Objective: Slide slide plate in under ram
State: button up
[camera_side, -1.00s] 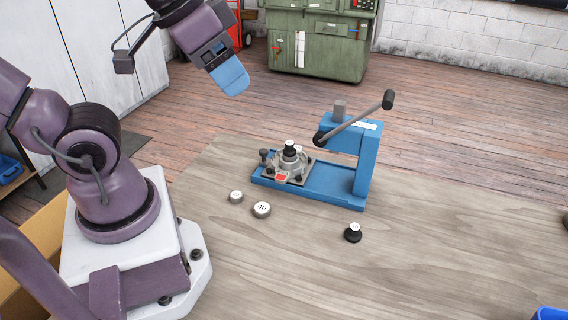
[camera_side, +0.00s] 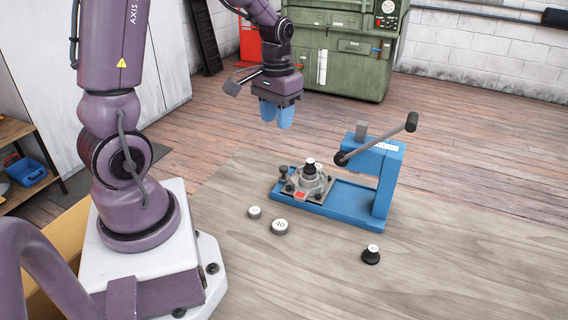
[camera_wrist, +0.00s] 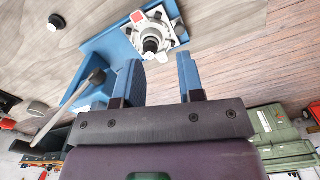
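The slide plate (camera_side: 317,199) is a flat grey plate on the left part of the blue press bed (camera_side: 345,209). It carries a round metal housing with a black piece on top and a red label. The press head with the grey ram block (camera_side: 361,130) and lever (camera_side: 385,138) stands to the right; the plate is left of it, not beneath it. My gripper (camera_side: 276,116) is open and empty, blue fingers pointing down, above and behind the plate's left end. In the wrist view, the fingers (camera_wrist: 160,78) are apart, and the plate (camera_wrist: 181,33) shows beyond them.
A black knob-shaped piece (camera_side: 371,254) stands at the front right. The wooden table (camera_side: 460,260) is clear on the right. A green machine (camera_side: 345,60) stands behind.

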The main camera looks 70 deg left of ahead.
aim_at(284, 167)
jog(key=w+a+f, duration=0.3)
jog(key=a+f, duration=0.1)
jog(key=a, duration=0.1)
jog(key=shift+n, duration=0.4)
jog(key=f, duration=1.3)
jog(key=shift+w+a, duration=0.15)
jog(key=shift+w, duration=0.05)
jog(key=shift+c, duration=0.3)
